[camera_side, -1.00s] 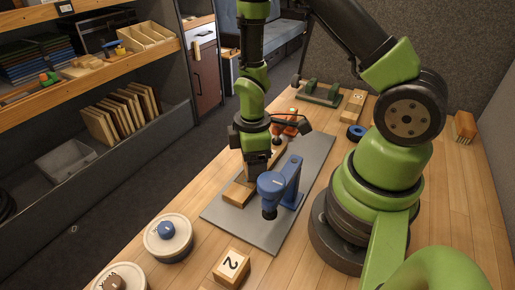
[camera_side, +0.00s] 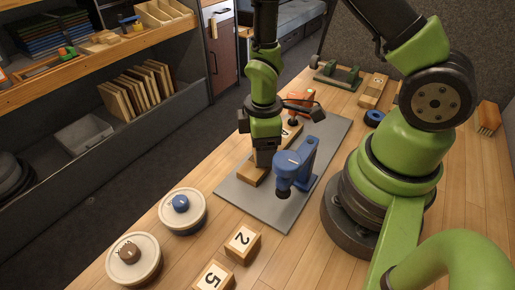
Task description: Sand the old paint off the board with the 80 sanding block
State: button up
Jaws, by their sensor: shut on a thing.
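My gripper (camera_side: 265,153) points down over the wooden board (camera_side: 251,176) and is shut on a block that is mostly hidden by the jaws. No number on it is readable. The block is at or just above the board's top, near the board's near end; I cannot tell whether they touch. The board lies on a grey mat (camera_side: 245,200). Its far part shows behind my gripper, with a dark mark on it. A blue clamp (camera_side: 292,167) stands beside the board on the right. An orange clamp (camera_side: 300,101) is at the far end.
Blocks marked 2 (camera_side: 242,242) and 5 (camera_side: 212,277) stand at the front. A blue ring (camera_side: 374,118) and a brush (camera_side: 488,117) lie right.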

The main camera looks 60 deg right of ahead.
jog(key=shift+d, duration=2.3)
notch_tip(320, 180, up, 8)
jog(key=shift+r, duration=0.15)
jog(key=shift+a+f, duration=0.1)
jog(key=shift+f, duration=0.15)
